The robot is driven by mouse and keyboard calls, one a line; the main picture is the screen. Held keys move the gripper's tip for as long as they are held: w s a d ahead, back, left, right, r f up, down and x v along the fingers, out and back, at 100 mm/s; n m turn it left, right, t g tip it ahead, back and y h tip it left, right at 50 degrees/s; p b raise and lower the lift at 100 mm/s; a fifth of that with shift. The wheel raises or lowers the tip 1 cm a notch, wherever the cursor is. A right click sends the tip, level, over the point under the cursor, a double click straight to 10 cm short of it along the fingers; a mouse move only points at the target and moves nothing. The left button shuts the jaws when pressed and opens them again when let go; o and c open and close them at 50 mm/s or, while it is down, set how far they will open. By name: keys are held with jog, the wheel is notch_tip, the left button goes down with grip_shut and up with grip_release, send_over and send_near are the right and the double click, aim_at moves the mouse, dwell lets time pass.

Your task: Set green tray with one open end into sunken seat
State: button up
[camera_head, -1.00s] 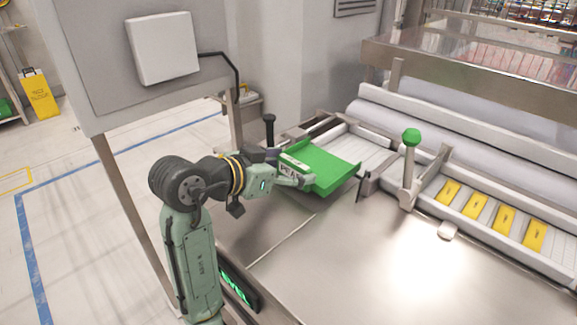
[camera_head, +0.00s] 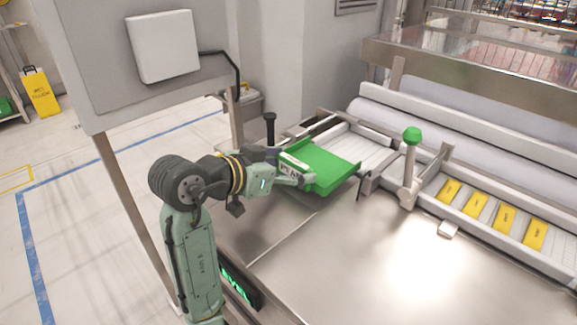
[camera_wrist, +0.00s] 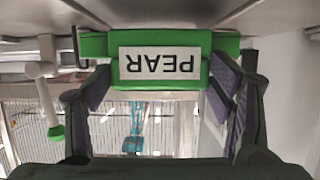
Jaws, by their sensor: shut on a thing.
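The green tray (camera_head: 325,163) is at the end of my arm in the head view, roughly level, at the near edge of the white slatted channel. Its closed end with a white PEAR label faces my gripper (camera_head: 291,170). In the wrist view the label (camera_wrist: 160,64) appears upside down on the green wall (camera_wrist: 225,44), between the two dark finger pads. My gripper is shut on the tray. The sunken seat cannot be made out clearly; the tray may cover part of it. Whether the tray touches the surface below cannot be told.
A white slatted channel (camera_head: 365,150) runs behind the tray. A white lever with a green knob (camera_head: 412,136) stands to the right, and a black knob post (camera_head: 270,128) at the left. Yellow cards (camera_head: 475,204) lie in the right channel. The steel table (camera_head: 370,255) is clear in front.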

jog(key=shift+f, duration=0.2)
jog(key=shift+f+b, duration=0.55)
jog(key=shift+f, duration=0.15)
jog(key=shift+f+b, duration=0.45)
jog(key=shift+f, duration=0.15)
dwell(0.5)
jog(key=o, duration=1.3)
jog(key=shift+s+a, duration=0.1)
